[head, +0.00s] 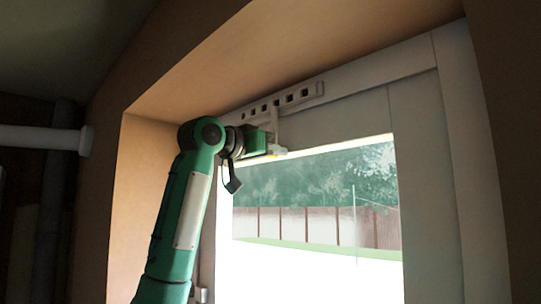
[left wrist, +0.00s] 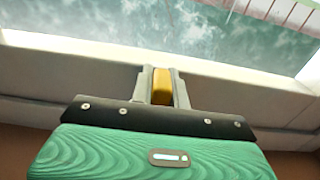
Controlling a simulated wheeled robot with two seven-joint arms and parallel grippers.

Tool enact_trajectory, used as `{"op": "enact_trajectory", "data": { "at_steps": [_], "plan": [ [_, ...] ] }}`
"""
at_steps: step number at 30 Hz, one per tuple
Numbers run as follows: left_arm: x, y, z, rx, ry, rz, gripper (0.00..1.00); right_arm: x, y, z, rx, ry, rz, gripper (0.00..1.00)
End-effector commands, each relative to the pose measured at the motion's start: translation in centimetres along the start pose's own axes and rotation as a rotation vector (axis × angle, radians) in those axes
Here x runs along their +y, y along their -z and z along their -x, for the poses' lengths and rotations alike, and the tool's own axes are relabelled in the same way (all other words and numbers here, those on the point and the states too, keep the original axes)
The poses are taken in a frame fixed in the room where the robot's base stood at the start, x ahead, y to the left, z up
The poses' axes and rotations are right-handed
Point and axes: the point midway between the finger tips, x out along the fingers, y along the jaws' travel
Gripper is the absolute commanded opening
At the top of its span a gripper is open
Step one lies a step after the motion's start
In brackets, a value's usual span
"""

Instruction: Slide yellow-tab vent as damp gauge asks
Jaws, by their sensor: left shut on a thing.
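The vent (head: 298,97) is a pale strip with several dark square slots, set along the top rail of the window frame. A thin pale stem (head: 276,124) hangs from it down to my left gripper (head: 277,152). In the left wrist view, the yellow tab (left wrist: 162,88) sits between the two grey fingers of my left gripper (left wrist: 163,80), which are shut on it. In the head view the tab is mostly hidden by the gripper. I cannot make out a damp gauge in either view. My right gripper is not in view.
The window pane (head: 310,195) shows a fence and trees outside. The plaster reveal (head: 150,190) is close to the left of my arm, and its upper face (head: 300,50) overhangs the vent. A white pipe (head: 45,138) runs at the far left.

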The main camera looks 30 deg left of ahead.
Motion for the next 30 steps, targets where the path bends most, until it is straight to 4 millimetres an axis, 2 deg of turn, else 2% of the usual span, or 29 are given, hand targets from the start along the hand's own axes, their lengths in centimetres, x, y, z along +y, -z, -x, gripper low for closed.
{"op": "enact_trajectory", "data": {
  "at_steps": [2, 3, 6, 15, 20, 23, 30],
  "plan": [
    [0.2, 0.0, -0.1, -0.001, -0.003, -0.001, 0.0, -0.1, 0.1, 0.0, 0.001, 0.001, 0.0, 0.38],
    [0.2, 0.0, -0.1, -0.001, -0.003, -0.001, 0.18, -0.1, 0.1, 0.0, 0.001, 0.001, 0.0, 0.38],
    [0.2, 0.0, -0.1, -0.001, -0.003, -0.001, 0.38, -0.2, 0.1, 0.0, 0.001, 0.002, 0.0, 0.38],
    [0.1, -0.1, 0.0, -0.001, -0.002, -0.001, 0.38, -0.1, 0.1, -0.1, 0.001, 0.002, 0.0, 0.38],
    [0.1, -0.3, 1.1, 0.001, -0.002, -0.001, 0.38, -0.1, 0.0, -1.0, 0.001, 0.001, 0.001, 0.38],
    [0.2, -0.5, 2.7, 0.002, -0.003, -0.002, 0.38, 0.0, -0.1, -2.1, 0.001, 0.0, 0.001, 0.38],
    [0.2, -0.5, 7.8, 0.003, -0.002, -0.002, 0.38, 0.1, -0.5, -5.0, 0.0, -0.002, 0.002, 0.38]
  ]
}}
